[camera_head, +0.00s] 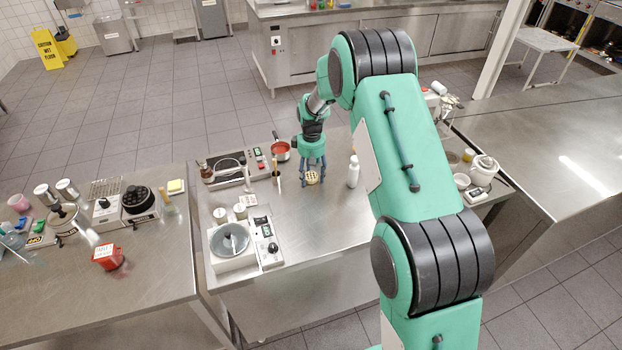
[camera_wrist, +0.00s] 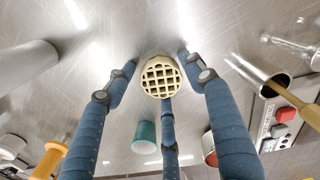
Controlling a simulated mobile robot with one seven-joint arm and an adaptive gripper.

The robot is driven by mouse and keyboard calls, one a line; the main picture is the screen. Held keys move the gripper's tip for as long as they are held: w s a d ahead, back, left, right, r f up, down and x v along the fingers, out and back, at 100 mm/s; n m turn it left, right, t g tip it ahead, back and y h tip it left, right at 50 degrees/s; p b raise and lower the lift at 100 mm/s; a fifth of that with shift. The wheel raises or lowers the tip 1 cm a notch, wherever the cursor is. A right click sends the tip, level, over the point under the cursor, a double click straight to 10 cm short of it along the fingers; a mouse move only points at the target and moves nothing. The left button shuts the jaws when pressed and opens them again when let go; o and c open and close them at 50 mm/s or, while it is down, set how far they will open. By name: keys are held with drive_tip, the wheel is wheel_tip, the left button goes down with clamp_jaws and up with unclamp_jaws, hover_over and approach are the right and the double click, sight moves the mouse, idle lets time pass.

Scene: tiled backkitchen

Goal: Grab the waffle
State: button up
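The waffle (camera_head: 312,178) is small, round and pale yellow with a grid pattern. It is at the steel table's surface below my gripper (camera_head: 313,168) in the head view. In the wrist view, the waffle (camera_wrist: 161,77) sits in the middle between the three blue fingers of my gripper (camera_wrist: 160,72). The fingers are spread around it, two at its sides and one at its near edge. The side fingers look apart from it; whether the near finger touches it cannot be told. The waffle's sides are partly hidden in the head view.
A white bottle (camera_head: 353,172) stands close right of my gripper. A red saucepan (camera_head: 281,151) and a hotplate unit (camera_head: 225,168) are to the left. A scale-like appliance (camera_head: 232,243) stands front left. A teal cup (camera_wrist: 145,136) shows in the wrist view. Bare steel (camera_head: 315,240) lies in front.

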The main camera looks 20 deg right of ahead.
sight(311, 176)
drive_tip(key=c, duration=0.7)
drive_tip(key=shift+o, duration=0.2)
drive_tip(key=shift+r, duration=0.4)
wheel_tip(311, 176, up, 3)
drive_tip(key=shift+p, duration=0.35)
drive_tip(key=s, duration=0.5)
drive_tip(key=s+a, duration=0.1)
drive_tip(key=s, duration=0.4)
drive_tip(key=s+r+p, duration=0.1)
drive_tip(key=s, duration=0.5)
drive_tip(key=shift+a+r, duration=0.1)
drive_tip(key=shift+a, duration=0.2)
